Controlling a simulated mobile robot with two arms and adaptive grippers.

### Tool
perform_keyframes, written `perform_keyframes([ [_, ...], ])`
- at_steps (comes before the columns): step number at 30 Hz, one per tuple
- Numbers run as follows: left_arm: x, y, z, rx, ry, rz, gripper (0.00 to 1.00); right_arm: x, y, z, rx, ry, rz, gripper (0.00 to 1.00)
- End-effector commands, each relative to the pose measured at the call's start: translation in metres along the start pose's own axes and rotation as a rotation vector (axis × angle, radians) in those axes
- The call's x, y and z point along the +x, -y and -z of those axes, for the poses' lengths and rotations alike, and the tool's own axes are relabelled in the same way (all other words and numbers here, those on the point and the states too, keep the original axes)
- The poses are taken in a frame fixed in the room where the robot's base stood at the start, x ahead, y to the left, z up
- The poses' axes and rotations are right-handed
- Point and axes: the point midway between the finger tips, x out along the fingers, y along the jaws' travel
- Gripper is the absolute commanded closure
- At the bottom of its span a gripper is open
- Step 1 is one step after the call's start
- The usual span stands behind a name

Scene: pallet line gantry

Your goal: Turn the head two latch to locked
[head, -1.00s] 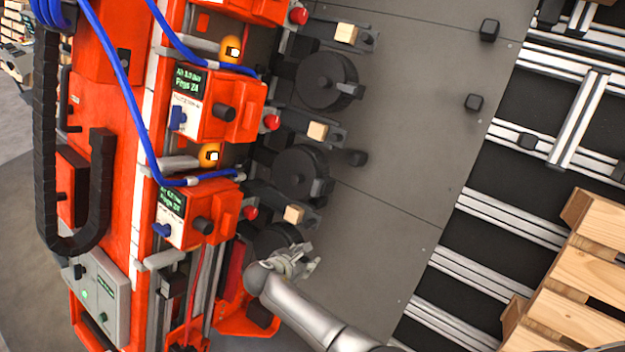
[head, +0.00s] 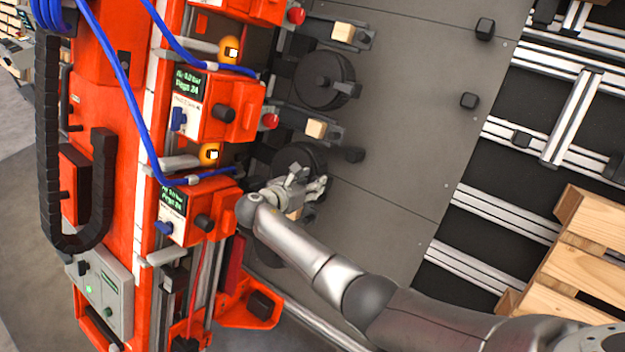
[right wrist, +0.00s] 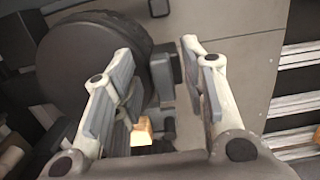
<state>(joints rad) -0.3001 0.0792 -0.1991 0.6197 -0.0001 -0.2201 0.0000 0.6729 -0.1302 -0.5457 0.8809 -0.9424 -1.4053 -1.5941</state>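Orange head units stand in a column on the machine. The middle unit (head: 205,110) carries a blue latch lever (head: 179,119), and the lower unit (head: 190,212) carries another blue latch lever (head: 164,228). I cannot tell from the labels which one is head two. My right gripper (head: 310,188) is right of the lower unit, in front of a black disc (head: 299,160) and apart from both blue levers. In the right wrist view the right gripper (right wrist: 163,75) is open, with a wooden block (right wrist: 142,132) showing beyond and between its fingers. My left gripper is not in view.
Black discs (head: 324,80) and wood-tipped brackets (head: 316,127) line the machine's right side. Red knobs (head: 270,121) and blue hoses (head: 130,90) are close by. A grey plate (head: 420,120) with black pegs is largely open. Wooden pallets (head: 580,235) are at right.

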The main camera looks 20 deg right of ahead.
Motion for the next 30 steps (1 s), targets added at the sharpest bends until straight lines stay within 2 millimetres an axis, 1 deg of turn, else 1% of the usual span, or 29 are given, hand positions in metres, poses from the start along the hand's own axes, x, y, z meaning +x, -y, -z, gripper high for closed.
perform_keyframes([
  [3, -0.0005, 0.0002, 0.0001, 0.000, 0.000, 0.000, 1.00, 0.0102, 0.0006, 0.0004, -0.001, -0.001, 0.002, 0.61],
  [6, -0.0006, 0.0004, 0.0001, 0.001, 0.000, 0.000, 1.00, 0.0137, 0.0001, 0.0003, 0.000, -0.002, 0.000, 0.61],
  [14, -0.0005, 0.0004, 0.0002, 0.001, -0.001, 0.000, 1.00, 0.0147, 0.0003, 0.0008, 0.001, -0.002, 0.000, 0.61],
  [23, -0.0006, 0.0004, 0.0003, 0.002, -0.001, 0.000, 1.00, 0.0144, 0.0002, 0.0010, 0.000, -0.002, 0.000, 0.98],
  [24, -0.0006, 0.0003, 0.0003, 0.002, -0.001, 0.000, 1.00, 0.0144, 0.0002, 0.0010, 0.000, -0.002, -0.001, 1.00],
  [30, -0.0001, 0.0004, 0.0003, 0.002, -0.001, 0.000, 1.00, 0.0143, 0.0003, 0.0012, 0.009, -0.002, 0.000, 1.00],
])
